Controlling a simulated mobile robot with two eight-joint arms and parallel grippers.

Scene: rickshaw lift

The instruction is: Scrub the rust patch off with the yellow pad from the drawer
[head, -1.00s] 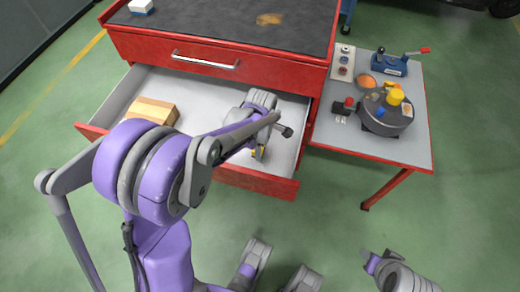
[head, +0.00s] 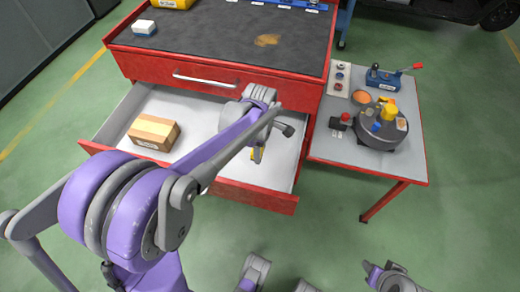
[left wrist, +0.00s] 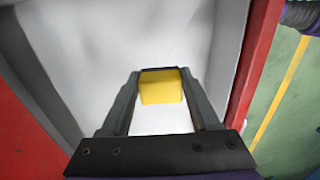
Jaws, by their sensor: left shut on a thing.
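The yellow pad (left wrist: 161,90) sits between the two fingers of my left gripper (left wrist: 160,76), which is shut on it, over the white drawer floor. In the head view a bit of the pad (head: 253,154) shows below my left gripper (head: 257,150); my arm hides most of it. The open drawer (head: 205,112) is part of a red cabinet. The rust patch (head: 267,40) is a brown-orange stain on the cabinet's dark top.
A cardboard box (head: 153,132) lies in the drawer's left part. A white and blue block (head: 144,27) and a yellow case (head: 172,3) stand on the dark top. A side table (head: 400,165) at right carries a round grey device (head: 380,128) and other parts.

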